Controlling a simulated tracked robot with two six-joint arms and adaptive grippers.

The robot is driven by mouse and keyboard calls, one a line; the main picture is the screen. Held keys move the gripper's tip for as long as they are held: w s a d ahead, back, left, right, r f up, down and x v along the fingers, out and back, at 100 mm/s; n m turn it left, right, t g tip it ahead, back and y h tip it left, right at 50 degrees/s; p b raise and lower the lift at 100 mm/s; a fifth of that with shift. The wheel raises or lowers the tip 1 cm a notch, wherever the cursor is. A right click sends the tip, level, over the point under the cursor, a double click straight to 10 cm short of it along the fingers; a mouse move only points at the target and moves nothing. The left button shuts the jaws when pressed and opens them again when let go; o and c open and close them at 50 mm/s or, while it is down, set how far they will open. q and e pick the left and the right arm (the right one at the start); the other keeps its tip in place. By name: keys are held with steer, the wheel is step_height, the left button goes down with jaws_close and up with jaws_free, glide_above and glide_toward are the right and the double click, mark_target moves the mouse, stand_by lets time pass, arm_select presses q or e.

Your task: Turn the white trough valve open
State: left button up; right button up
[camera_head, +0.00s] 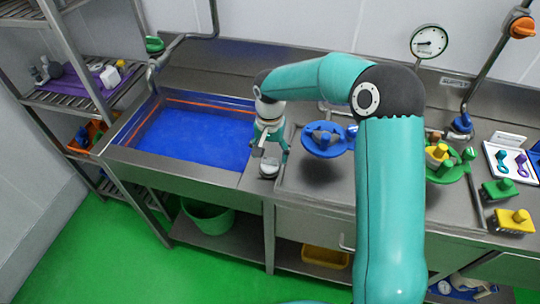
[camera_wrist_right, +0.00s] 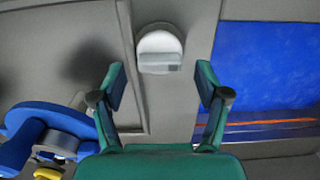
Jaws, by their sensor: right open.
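The white trough valve (camera_head: 268,168) is a small round white knob on the steel counter, just right of the blue-filled trough (camera_head: 195,133). In the right wrist view the valve (camera_wrist_right: 158,42) shows as a white disc with a pale grey bar across it, lying left to right. My right gripper (camera_head: 271,151) points down over the valve. In the wrist view its fingers (camera_wrist_right: 161,86) are spread and empty, with the valve beyond the tips and centred between them. The fingers look apart from it. My left gripper is not in view.
A blue round holder (camera_head: 323,140) stands close right of the right gripper; it also shows in the wrist view (camera_wrist_right: 45,130). A green holder (camera_head: 446,168) and a white tray (camera_head: 512,163) are farther right. A pipe with a green handle (camera_head: 154,45) rises behind the trough.

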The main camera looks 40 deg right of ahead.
steer(key=shift+f, duration=0.9)
steer(key=c, duration=1.2)
steer(key=shift+o, duration=0.2)
